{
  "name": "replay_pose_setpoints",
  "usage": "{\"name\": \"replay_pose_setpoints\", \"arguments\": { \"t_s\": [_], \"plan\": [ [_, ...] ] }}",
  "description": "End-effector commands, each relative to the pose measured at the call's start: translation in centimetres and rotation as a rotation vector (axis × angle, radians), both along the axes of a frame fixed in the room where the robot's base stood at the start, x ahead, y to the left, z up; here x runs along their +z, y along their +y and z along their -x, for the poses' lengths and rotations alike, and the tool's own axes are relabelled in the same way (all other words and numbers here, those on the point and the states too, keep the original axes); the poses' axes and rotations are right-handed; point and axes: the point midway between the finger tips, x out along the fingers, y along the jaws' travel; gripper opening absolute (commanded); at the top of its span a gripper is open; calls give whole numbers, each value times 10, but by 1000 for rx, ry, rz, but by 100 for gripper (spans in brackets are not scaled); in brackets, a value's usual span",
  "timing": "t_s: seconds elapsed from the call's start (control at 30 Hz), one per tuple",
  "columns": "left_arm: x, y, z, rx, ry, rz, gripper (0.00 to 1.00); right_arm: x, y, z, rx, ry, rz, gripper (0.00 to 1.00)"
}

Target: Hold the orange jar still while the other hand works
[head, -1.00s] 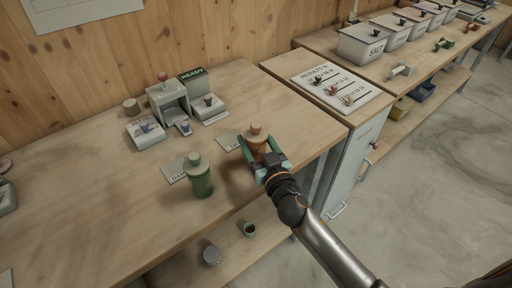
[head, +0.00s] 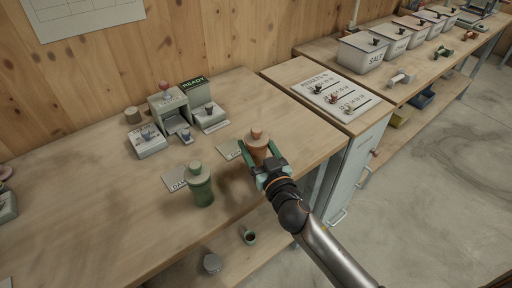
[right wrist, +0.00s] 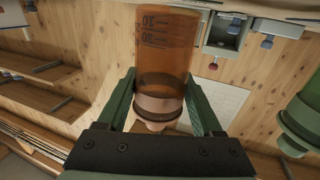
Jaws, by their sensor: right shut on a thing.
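The orange jar (head: 257,146) stands upright on the wooden bench, with its lid on top. My right gripper (head: 261,163) is shut on it, with one green finger on each side. In the right wrist view the orange jar (right wrist: 165,50) sits between the two fingers (right wrist: 165,100), and dark graduation marks show on its clear orange wall. A green jar (head: 201,186) stands on the bench to the left of the orange one, and its edge also shows in the right wrist view (right wrist: 303,115). My left gripper is not in view.
A grey device with a READY display (head: 194,83) stands at the back of the bench. Cards lie near both jars. A RESULTS board (head: 335,92) is on the cabinet at right. A cup (head: 248,235) and a grey lidded item (head: 212,263) sit on the lower shelf.

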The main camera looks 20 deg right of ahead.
Motion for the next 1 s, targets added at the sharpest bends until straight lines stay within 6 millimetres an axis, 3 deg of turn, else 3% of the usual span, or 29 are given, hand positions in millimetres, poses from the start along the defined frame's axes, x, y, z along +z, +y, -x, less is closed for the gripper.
{"name": "replay_pose_setpoints", "arguments": {
  "t_s": [0.1,0.37,0.7,1.0],
  "plan": [
    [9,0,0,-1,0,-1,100,25,0,1,2,-7,0,0],
    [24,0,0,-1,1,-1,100,80,-16,47,3,-6,0,0],
    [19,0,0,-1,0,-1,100,107,-40,113,2,-2,1,0],
    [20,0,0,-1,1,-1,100,117,-47,131,1,-3,0,0]
  ]
}}
